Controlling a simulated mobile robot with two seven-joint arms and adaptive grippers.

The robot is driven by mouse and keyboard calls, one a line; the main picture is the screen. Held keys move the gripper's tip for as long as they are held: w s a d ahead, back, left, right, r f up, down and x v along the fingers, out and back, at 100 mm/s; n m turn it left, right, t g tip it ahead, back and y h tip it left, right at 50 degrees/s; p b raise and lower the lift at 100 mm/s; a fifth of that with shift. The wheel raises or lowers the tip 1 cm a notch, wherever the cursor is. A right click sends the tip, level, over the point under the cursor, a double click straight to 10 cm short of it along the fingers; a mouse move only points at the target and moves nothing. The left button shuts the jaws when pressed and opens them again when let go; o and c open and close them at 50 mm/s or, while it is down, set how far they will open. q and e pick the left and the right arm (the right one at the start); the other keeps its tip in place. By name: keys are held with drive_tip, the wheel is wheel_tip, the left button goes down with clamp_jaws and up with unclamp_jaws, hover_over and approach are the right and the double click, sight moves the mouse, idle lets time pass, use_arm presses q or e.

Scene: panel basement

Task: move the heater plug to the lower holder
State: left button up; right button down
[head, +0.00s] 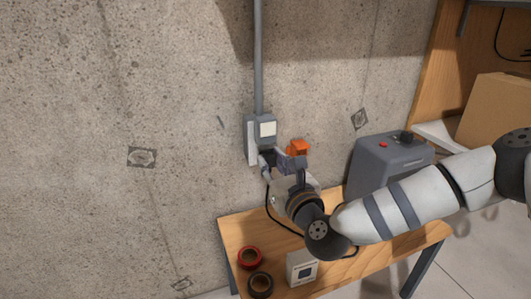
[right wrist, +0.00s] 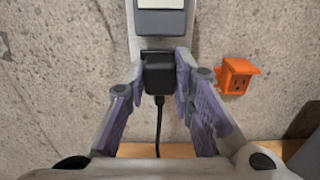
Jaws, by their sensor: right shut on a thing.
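The black heater plug (right wrist: 158,78) is between the two fingers of my right gripper (right wrist: 162,70), which is shut on it. Its black cord hangs straight down below it. The plug is at the lower part of the grey wall unit (head: 266,131), just below its white-faced box, which also shows in the right wrist view (right wrist: 160,20). How far the plug is seated there is hidden. In the head view my right gripper (head: 277,160) reaches the wall unit from the right. No separate lower holder can be made out. My left gripper is out of view.
An orange outlet box (head: 298,147) is on the wall close to the right of the gripper. A grey heater (head: 385,165) stands on the wooden table (head: 240,232). Red tape (head: 249,258), dark tape (head: 260,285) and a white box (head: 301,270) lie at the table's front.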

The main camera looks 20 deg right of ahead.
sight(272, 163)
use_arm(q)
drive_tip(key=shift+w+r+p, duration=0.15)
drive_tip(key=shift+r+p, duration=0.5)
drive_tip(key=shift+p, duration=0.05)
use_arm(e)
drive_tip(key=shift+s+d, duration=0.1)
drive_tip(key=shift+s, duration=1.7)
